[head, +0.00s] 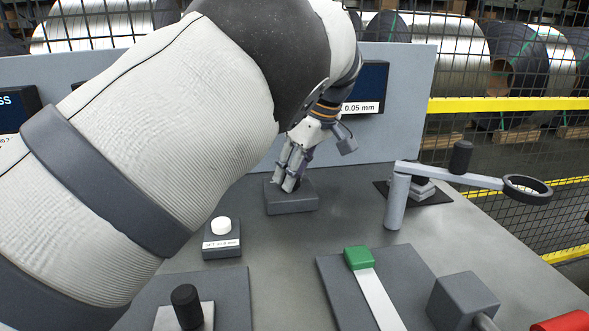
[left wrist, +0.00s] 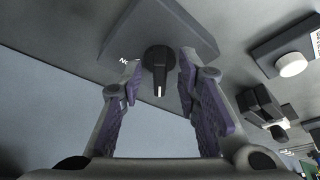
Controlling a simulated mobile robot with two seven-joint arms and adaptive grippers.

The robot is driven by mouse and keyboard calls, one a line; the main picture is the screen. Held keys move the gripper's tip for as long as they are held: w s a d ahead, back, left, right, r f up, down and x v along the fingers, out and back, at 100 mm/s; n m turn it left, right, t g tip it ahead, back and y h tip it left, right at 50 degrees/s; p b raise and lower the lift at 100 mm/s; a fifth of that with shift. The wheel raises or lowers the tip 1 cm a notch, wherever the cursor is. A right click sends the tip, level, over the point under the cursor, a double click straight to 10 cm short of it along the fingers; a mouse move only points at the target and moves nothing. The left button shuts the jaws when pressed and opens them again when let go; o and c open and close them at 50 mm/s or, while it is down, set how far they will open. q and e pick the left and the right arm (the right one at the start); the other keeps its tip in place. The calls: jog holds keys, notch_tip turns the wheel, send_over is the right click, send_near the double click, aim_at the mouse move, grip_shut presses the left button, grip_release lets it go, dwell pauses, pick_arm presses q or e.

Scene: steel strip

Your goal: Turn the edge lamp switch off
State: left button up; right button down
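The edge lamp switch seems to be the grey box (head: 291,201) near the back panel. In the left wrist view it shows as a grey box (left wrist: 178,25) with a black rotary knob (left wrist: 158,62) that has a white mark. White lettering beside the knob is partly hidden by a finger. My left gripper (head: 288,183) is at the box in the head view, its fingers pointing down. In the left wrist view the two fingers (left wrist: 158,85) stand apart, one on each side of the knob. Contact with the knob cannot be told. My right gripper is not in view.
A white push button on a grey box (head: 222,243) stands left of the switch. A pivoting arm with a ring (head: 455,177) stands to the right. In front are a black knob (head: 187,305), a green block on a strip (head: 359,258) and a red part (head: 565,322).

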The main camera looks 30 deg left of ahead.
pick_arm(q)
jog(key=v, duration=1.2)
jog(key=shift+f, duration=0.1)
